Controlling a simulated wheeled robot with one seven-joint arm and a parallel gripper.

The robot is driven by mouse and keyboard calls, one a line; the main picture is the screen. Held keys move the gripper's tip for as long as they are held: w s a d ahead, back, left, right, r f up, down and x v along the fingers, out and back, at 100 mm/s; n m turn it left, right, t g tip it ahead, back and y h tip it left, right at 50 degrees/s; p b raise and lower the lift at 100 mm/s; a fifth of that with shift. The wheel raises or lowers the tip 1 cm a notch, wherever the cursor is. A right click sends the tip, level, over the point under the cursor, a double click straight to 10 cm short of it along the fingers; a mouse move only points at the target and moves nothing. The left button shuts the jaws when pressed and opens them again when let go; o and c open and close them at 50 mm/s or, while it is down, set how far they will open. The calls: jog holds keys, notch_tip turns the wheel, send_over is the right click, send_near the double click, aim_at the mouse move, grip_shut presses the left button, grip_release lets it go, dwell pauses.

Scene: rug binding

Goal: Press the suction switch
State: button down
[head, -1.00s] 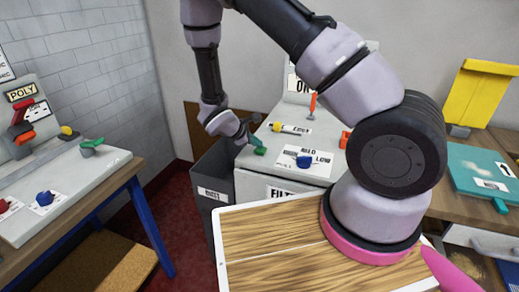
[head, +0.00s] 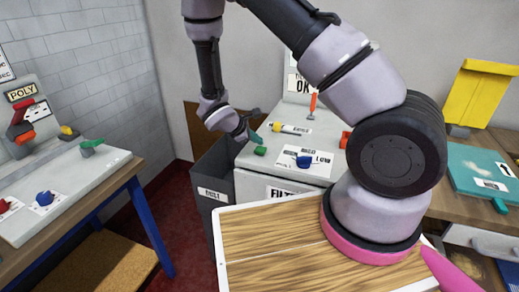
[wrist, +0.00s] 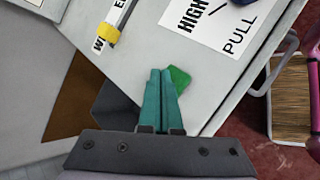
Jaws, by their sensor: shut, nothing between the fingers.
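The grey cabinet (head: 243,160) has several controls on its top. A small green piece (head: 260,151) sits at its near left edge; it also shows in the wrist view (wrist: 180,79). A blue knob (head: 304,161) stands on a white card marked LOW, and the wrist view shows HIGH and PULL on that card. No label reading suction is legible. My gripper (head: 256,138) has teal fingers, shut and empty. In the wrist view the fingertips (wrist: 160,72) are just left of the green piece and partly overlap it; I cannot tell whether they touch.
A yellow-ended bar (head: 290,128) on a label and an orange lever (head: 313,104) stand farther back on the cabinet. A dark bin (head: 212,178) stands left of it. A wooden-topped tray (head: 262,245) is in front, under my arm. A bench (head: 70,185) with controls is at left.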

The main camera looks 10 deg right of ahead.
notch_tip(320, 180, up, 6)
dwell(0.8)
notch_tip(320, 180, up, 9)
jog(key=m+g+y, duration=0.1)
jog(key=m+g, duration=0.1)
jog(key=m, duration=0.3)
send_over(258, 150)
jog(key=s+d, duration=0.2)
jog(key=d, duration=0.2)
jog(key=s+d+r+m+y, duration=0.4)
jog(key=s+r+m, duration=0.3)
jog(key=r, duration=0.4)
jog(key=s+a+r+m+t+y, duration=0.1)
jog(key=s+r+m+t+y, duration=0.3)
jog(key=s+r+m, duration=0.3)
jog(key=s+r, duration=0.5)
jog(key=r, duration=0.2)
jog(key=shift+s+m+y, duration=0.25)
jog(key=shift+m+y, duration=0.05)
jog(key=shift+y, duration=0.1)
